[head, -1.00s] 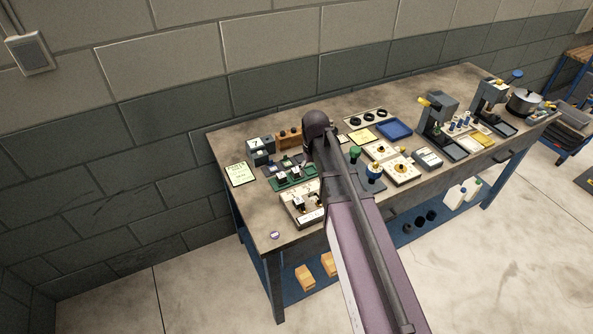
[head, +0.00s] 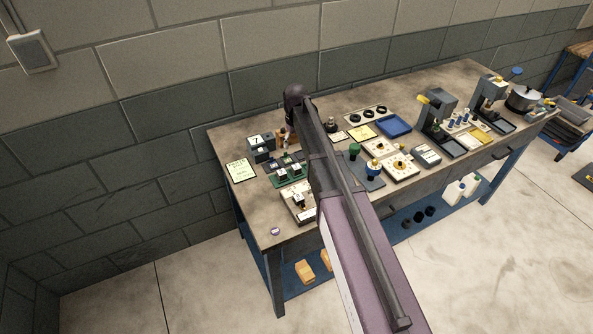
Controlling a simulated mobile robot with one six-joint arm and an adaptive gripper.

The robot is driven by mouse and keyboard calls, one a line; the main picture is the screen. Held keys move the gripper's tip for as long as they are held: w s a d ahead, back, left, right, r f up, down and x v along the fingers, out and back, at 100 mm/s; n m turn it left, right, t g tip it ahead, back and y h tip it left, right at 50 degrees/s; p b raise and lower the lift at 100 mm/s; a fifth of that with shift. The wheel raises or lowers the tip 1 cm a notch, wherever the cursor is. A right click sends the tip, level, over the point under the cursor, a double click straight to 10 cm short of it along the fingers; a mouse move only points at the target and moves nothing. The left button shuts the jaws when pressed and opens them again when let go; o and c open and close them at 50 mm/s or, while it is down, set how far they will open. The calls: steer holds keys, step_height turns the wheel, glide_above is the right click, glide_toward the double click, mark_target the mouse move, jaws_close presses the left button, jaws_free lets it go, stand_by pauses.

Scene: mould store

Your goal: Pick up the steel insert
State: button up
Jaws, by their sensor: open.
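I cannot make out for sure which small piece is the steel insert. Small pale and dark blocks sit on a green fixture (head: 293,181) at the left part of the bench, left of my arm. A light tray (head: 303,214) in front of it holds small dark and metallic pieces, and my arm covers part of it. My arm reaches over the bench from the lower right, with its dark joint above the back left. My gripper does not show; the arm hides that area.
The bench (head: 233,140) stands against a block wall. Grey blocks (head: 262,155), a green-white card (head: 241,170), a blue tray (head: 394,125), white plates with yellow knobs (head: 400,166) and presses (head: 437,118) stand around. The front left corner is mostly clear, with a small round disc (head: 275,231).

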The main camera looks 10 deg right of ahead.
mark_target(296, 166)
steer(key=shift+f+b, duration=4.15)
steer(key=shift+f, duration=0.1)
steer(key=shift+w+f, duration=0.1)
steer(key=f+b, duration=0.1)
steer(key=w+f+b, duration=0.1)
steer(key=f+b, duration=0.1)
steer(key=shift+d+f+b, duration=0.15)
steer(key=shift+f+b, duration=0.05)
steer(key=shift+b, duration=0.1)
steer(key=shift+s+f+b, duration=0.1)
steer(key=shift+f+b, duration=0.7)
jaws_close()
